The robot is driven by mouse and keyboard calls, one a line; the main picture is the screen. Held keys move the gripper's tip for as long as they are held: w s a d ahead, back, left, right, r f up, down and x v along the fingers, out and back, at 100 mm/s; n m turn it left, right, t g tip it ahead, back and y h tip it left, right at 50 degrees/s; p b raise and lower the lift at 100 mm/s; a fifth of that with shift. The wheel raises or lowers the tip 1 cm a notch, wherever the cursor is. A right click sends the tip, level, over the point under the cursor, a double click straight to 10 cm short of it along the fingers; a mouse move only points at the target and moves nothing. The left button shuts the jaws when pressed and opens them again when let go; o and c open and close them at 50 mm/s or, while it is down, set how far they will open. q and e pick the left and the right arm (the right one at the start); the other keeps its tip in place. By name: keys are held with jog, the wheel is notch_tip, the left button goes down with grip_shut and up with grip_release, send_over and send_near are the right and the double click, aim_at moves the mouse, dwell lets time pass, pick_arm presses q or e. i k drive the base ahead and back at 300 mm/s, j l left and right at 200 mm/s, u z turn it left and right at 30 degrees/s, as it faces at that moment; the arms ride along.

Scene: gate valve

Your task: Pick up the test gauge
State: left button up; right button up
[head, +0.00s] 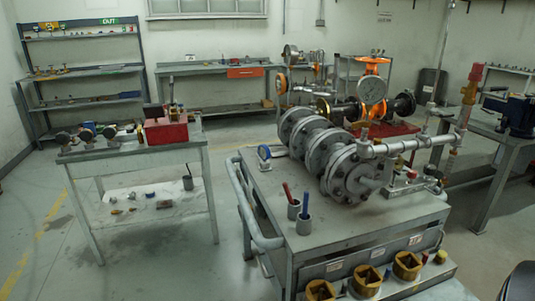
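Several gauge-like round items lie at the left end of the grey side table, among them a dark round one (62,138) and another beside it (86,133). I cannot tell from the picture which of these is the test gauge. Neither of my grippers is in view.
The side table (140,153) also holds a red toolbox (166,131). The grey cart (330,228) carries the valve assembly and two cups holding a red and a blue tool. Brass-coloured blocks (366,281) line its front. Open floor (185,262) lies between table and cart.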

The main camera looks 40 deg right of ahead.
aim_at(263, 152)
jog(key=i+l+u, duration=0.1)
jog(key=i, duration=0.4)
jog(key=i+l+u, duration=0.15)
jog(key=i+l, duration=0.15)
jog(key=i, duration=0.2)
jog(key=i+l, duration=0.15)
jog(key=i, duration=0.5)
jog(key=i+l, duration=0.1)
jog(key=i, duration=0.55)
jog(key=i+z, duration=0.2)
jog(key=i, duration=0.35)
jog(key=i+j+z, duration=0.2)
jog(key=i, duration=0.35)
jog(key=z, duration=1.5)
